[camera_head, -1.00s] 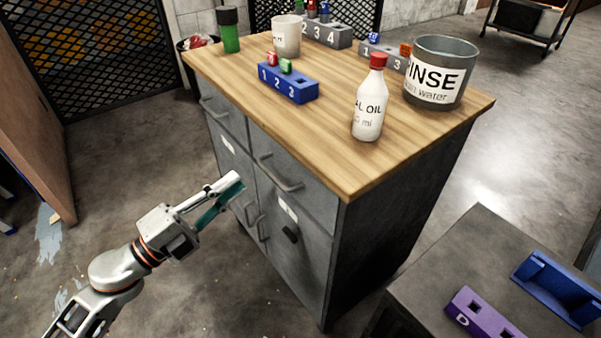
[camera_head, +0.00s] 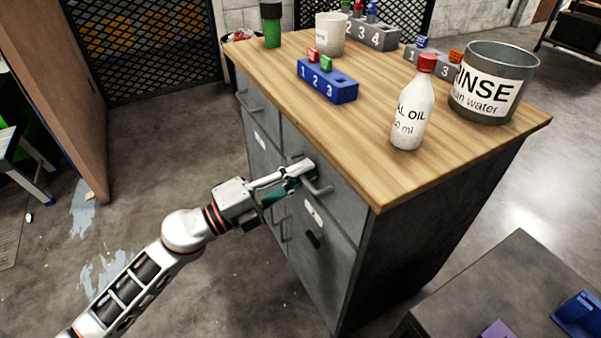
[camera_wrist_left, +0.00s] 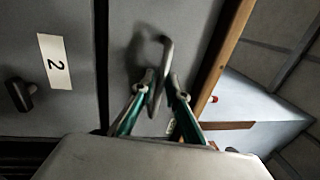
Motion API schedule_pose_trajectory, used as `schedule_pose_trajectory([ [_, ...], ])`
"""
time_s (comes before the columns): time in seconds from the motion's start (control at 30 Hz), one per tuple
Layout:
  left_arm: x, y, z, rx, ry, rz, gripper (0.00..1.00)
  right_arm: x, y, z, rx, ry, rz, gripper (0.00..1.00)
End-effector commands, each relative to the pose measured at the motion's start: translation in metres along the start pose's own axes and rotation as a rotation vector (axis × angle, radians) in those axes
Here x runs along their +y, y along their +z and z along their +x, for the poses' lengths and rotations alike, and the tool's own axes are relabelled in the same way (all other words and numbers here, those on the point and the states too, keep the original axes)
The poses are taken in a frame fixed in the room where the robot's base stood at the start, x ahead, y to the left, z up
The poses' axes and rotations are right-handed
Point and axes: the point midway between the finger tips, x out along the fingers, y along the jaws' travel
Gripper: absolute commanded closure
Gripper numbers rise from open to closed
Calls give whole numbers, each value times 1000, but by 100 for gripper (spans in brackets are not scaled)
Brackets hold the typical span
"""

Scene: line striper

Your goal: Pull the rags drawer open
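The grey cabinet has two top drawers that look closed. The right drawer front (camera_head: 340,205) has a bar handle (camera_head: 322,190), which also shows in the wrist view (camera_wrist_left: 165,47). The left drawer has its own handle (camera_head: 248,102). I cannot read which one is the rags drawer. My left gripper (camera_head: 308,172) is at the right drawer's handle. In the wrist view my left gripper (camera_wrist_left: 160,84) is open, with one fingertip on each side of the bar. I cannot tell whether they touch it. My right gripper is not in view.
On the wooden top (camera_head: 375,130) stand a red-capped oil bottle (camera_head: 410,112), a rinse bucket (camera_head: 490,85), a blue numbered block (camera_head: 328,82) and a white cup (camera_head: 331,35). A low table (camera_head: 480,285) stands at the lower right.

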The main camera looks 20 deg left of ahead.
Motion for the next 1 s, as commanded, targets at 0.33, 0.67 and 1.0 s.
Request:
schedule_pose_trajectory([
  [0.33, 0, 0, 0, -1, 0, 0, 100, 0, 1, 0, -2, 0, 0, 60],
  [0.67, -1, 0, -12, -1, 3, 2, 100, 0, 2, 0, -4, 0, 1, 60],
  [1.0, -10, 0, -78, -2, 7, -2, 100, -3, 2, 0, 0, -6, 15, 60],
])
